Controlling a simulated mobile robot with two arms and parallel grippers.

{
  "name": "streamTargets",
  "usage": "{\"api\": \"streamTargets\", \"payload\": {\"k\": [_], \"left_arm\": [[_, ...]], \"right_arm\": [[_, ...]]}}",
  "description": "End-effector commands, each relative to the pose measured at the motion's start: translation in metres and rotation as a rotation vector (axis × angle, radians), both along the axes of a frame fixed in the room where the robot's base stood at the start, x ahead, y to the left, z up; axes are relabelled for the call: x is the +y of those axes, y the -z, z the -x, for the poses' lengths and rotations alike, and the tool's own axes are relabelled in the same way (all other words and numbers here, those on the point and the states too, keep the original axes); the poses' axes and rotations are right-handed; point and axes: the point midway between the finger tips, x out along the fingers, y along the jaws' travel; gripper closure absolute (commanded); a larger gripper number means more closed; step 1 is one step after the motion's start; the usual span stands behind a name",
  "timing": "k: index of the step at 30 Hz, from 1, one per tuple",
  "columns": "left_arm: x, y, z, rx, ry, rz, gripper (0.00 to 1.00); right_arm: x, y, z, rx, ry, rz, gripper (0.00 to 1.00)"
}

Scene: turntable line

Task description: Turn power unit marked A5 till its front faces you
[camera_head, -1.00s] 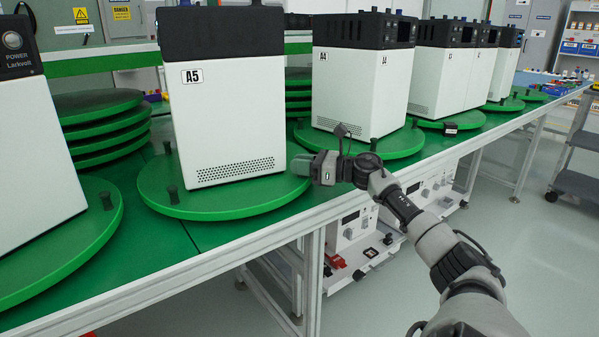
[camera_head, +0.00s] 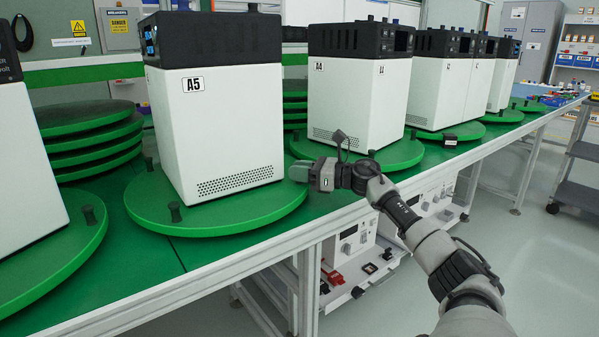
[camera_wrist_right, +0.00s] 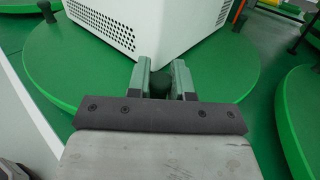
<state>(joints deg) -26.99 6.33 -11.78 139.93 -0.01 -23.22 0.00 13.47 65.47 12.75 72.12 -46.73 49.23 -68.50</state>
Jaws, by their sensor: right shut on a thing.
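The power unit marked A5 (camera_head: 228,130) is a white box with a black top, upright on a green turntable (camera_head: 230,217). The A5 label (camera_head: 193,85) is on the wide face towards me, with a vent grille low on that face. A narrow sliver of another side with blue sockets (camera_head: 151,42) shows at its left. No display or front panel of it is visible. My right gripper (camera_head: 300,171) is at the turntable's right rim, beside the unit. In the right wrist view, its fingers are shut on a dark peg (camera_wrist_right: 160,84) of the turntable. My left gripper is not in view.
Unit A4 (camera_head: 345,95) stands on its own turntable (camera_head: 395,157) close to the right, behind my right wrist. Another white unit (camera_head: 25,170) stands on a turntable at the left. Stacked green discs (camera_head: 90,150) lie behind.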

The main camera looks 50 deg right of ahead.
Motion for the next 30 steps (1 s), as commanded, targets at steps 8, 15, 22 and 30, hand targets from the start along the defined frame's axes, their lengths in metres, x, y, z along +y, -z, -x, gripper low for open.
{"api": "streamTargets", "payload": {"k": [8, 15, 22, 30], "left_arm": [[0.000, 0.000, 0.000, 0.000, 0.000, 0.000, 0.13], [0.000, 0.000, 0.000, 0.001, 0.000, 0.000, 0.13], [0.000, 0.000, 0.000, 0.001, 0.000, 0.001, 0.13], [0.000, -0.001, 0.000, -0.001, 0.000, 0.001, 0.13]], "right_arm": [[0.000, 0.000, 0.000, 0.001, 0.000, 0.000, 0.73], [0.000, 0.000, 0.000, 0.001, -0.001, 0.000, 0.54], [-0.001, 0.001, 0.002, 0.002, -0.001, 0.001, 0.54], [-0.013, 0.002, 0.029, 0.006, 0.000, 0.002, 0.54]]}}
